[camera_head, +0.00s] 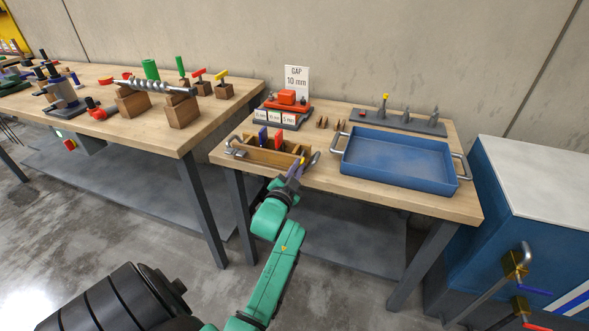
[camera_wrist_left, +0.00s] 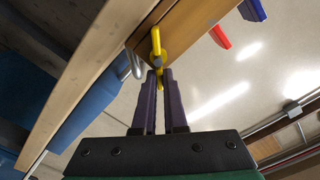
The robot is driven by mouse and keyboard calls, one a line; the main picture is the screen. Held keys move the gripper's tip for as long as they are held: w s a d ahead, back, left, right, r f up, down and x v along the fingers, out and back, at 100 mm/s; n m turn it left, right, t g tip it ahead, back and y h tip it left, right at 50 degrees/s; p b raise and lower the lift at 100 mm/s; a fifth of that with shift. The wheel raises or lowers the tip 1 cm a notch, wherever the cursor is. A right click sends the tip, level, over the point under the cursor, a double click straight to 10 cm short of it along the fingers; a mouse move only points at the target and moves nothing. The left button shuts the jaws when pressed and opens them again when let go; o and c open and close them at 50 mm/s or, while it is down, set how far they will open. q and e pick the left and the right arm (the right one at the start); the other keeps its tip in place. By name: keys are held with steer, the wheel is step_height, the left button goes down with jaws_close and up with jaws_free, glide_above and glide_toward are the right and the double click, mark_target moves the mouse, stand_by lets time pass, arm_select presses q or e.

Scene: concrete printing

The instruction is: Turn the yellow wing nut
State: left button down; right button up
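The yellow wing nut (camera_wrist_left: 156,42) is on the end of a wooden box (camera_wrist_left: 185,25) in the left wrist view, with its wings in line with my fingers. In the head view only a small bit of yellow shows at the right end of the wooden box (camera_head: 262,156), mostly hidden by my gripper. My left gripper (camera_wrist_left: 159,73) has its two purple fingers close together, one on each side of the nut's nearer wing, and seems shut on it. In the head view the left gripper (camera_head: 296,170) reaches the box from the front. My right gripper is not in view.
A blue tray (camera_head: 400,150) with metal handles sits right of the box. Behind are a red-and-orange device (camera_head: 288,101), a "GAP 10 mm" sign (camera_head: 296,78) and a grey rack (camera_head: 395,121). Red and blue tabs stand in the box. Another workbench (camera_head: 215,95) is at left.

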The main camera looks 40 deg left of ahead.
arm_select(q)
steer(key=m+b, duration=0.1)
steer(key=m, duration=0.2)
steer(key=f+m+b, duration=0.1)
steer(key=m, duration=0.2)
steer(key=f+m+b, duration=0.1)
steer(key=m, duration=0.2)
steer(key=shift+w+d+f, duration=0.1)
steer(key=shift+w+d, duration=0.05)
steer(key=shift+d, duration=0.2)
steer(key=c, duration=1)
jaws_free()
steer(key=shift+r+m, duration=0.2)
steer(key=shift+m, duration=0.2)
steer(key=v, duration=0.4)
steer(key=shift+s+d+p, duration=0.1)
steer(key=shift+s+p, duration=0.15)
steer(key=shift+p, duration=0.05)
